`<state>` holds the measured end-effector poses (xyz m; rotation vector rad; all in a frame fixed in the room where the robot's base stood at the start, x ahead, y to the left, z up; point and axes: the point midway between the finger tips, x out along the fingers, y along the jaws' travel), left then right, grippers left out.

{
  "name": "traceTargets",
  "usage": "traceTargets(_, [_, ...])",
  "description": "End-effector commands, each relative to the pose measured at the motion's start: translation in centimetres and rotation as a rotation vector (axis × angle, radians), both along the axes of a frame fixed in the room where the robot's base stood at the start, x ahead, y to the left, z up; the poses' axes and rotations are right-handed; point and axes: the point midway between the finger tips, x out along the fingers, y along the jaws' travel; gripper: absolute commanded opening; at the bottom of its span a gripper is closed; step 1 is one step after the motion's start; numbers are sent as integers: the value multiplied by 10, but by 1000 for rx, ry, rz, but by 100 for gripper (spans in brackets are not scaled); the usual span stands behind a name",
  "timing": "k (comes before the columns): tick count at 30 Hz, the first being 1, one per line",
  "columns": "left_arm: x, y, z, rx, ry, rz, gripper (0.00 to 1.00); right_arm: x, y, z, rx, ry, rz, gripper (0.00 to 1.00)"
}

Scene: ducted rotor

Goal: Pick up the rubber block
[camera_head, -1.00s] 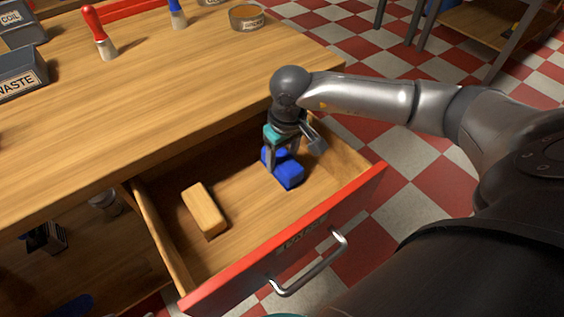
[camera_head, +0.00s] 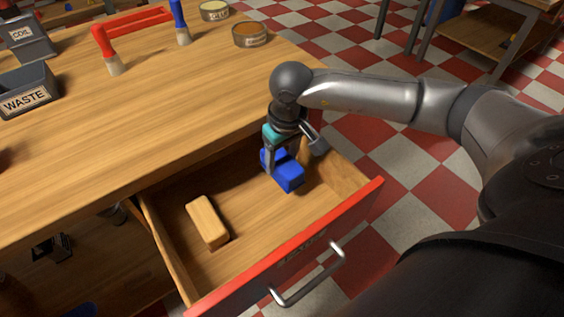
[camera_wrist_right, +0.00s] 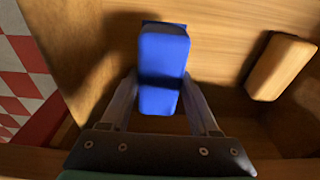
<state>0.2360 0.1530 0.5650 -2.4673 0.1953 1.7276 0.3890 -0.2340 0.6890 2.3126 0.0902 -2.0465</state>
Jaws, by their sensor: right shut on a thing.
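The rubber block is blue and shows in the head view (camera_head: 285,173) inside the open drawer (camera_head: 250,212), towards its back right. My right gripper (camera_head: 283,157) points down and is shut on it. In the right wrist view the block (camera_wrist_right: 163,55) sits between the two fingers of my right gripper (camera_wrist_right: 160,100), with its far end reaching past them. I cannot tell clearly whether the block touches the drawer floor. My left gripper is not in view.
A tan block (camera_head: 207,221) lies in the drawer to the left. The drawer's red front (camera_head: 300,248) with its metal handle (camera_head: 310,279) and the worktop edge border the space. On the worktop are a waste bin (camera_head: 27,92), red-handled and blue-handled tools, and round tins (camera_head: 250,34).

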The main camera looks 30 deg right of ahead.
Motion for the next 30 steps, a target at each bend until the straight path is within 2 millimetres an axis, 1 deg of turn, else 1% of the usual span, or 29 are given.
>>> traceTargets(1, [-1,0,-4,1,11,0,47,0,0,10,-1,-2,0,0])
traceTargets(5, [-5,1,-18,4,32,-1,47,0,0,25,0,-2,1,0])
traceTargets(6, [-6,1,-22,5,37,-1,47,0,3,28,2,-1,3,0])
traceTargets(14, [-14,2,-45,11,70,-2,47,-5,69,26,5,-1,8,0])
traceTargets(18, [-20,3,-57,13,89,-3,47,-8,108,26,5,-1,7,0])
traceTargets(21, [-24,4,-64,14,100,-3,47,-10,134,26,3,-1,5,0])
traceTargets(25, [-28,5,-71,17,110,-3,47,-12,161,25,3,-1,3,0])
traceTargets(30, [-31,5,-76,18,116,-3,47,-14,183,24,2,-1,2,0])
